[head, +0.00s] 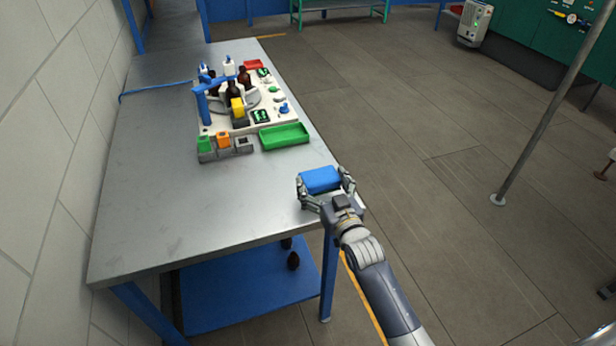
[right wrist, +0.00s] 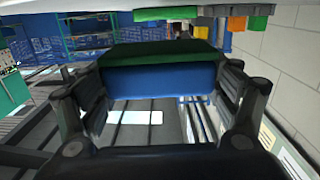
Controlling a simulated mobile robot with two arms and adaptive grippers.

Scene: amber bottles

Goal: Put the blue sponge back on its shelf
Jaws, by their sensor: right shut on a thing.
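The blue sponge (head: 320,180) is between the fingers of my right gripper (head: 326,190), at the right edge of the metal table near its front corner. In the right wrist view the sponge (right wrist: 160,80) shows a blue face and a dark green layer, with the fingers of my right gripper (right wrist: 162,100) on both its sides. I cannot tell whether the sponge touches the tabletop. A blue lower shelf (head: 225,300) lies under the table; which shelf belongs to the sponge is not clear. My left gripper is not in view.
The metal table (head: 170,200) is bare at its front. Farther back stand a white board with amber bottles (head: 244,78), a green tray (head: 284,136), a red tray (head: 253,65) and several coloured blocks (head: 223,140). A dark bottle (head: 293,261) is below the table. A pole (head: 545,130) stands at right.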

